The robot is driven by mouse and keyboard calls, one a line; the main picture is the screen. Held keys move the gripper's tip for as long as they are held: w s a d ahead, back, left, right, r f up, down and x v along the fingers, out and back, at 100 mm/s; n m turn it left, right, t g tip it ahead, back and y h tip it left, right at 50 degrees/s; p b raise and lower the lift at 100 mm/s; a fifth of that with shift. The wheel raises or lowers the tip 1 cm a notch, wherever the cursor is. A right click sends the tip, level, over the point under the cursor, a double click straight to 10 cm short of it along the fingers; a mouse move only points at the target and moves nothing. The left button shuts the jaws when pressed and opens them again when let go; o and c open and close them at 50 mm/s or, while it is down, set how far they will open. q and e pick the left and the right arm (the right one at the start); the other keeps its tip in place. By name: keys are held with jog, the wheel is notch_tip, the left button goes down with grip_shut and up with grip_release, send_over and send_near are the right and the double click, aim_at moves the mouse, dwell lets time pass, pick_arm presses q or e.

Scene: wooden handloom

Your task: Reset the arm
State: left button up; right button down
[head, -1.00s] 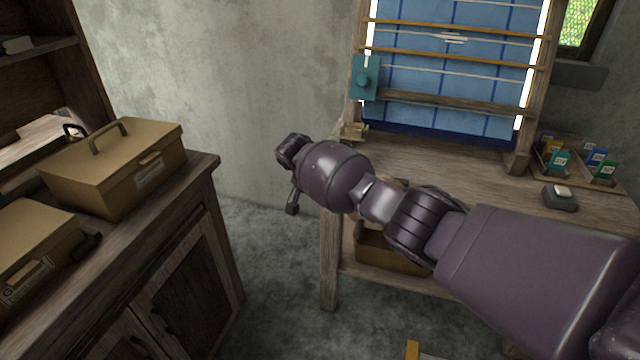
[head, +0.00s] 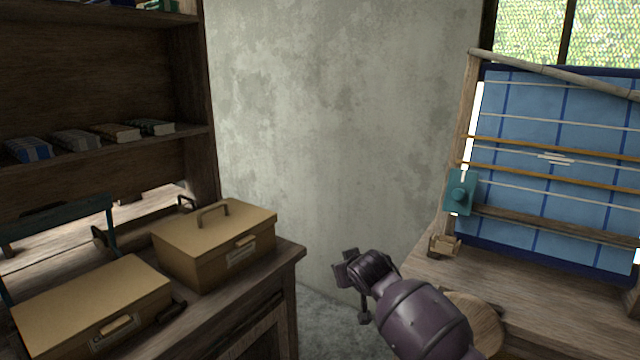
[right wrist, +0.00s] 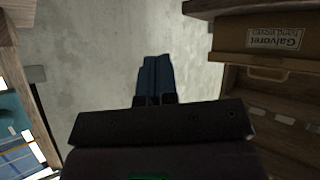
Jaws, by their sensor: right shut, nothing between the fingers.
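My right arm comes in from the lower right of the head view, and its gripper (head: 350,279) is held in the air between the cabinet and the loom table, in front of the bare wall. In the right wrist view the fingers of the right gripper (right wrist: 155,80) are together, with nothing between them. My left gripper is not in view.
A wooden cabinet (head: 288,262) on the left bears two tan boxes (head: 215,240) (head: 92,303). The wooden loom (head: 560,170) with blue cloth stands on a table (head: 520,300) at the right. A small teal box (head: 459,192) hangs on its post. Floor shows between cabinet and table.

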jog(key=s+d+f+m+p, duration=0.1)
jog(key=s+d+f, duration=0.5)
jog(key=s, duration=1.1)
jog(key=s+d+f+m+h+p, duration=0.1)
jog(key=s+d+f, duration=0.5)
jog(key=s, duration=1)
jog(key=s+d+f+m+h+p, duration=0.1)
jog(key=s+d+f, duration=0.5)
jog(key=s, duration=1.1)
jog(key=shift+s+d, duration=0.3)
jog(key=shift+d, duration=0.85)
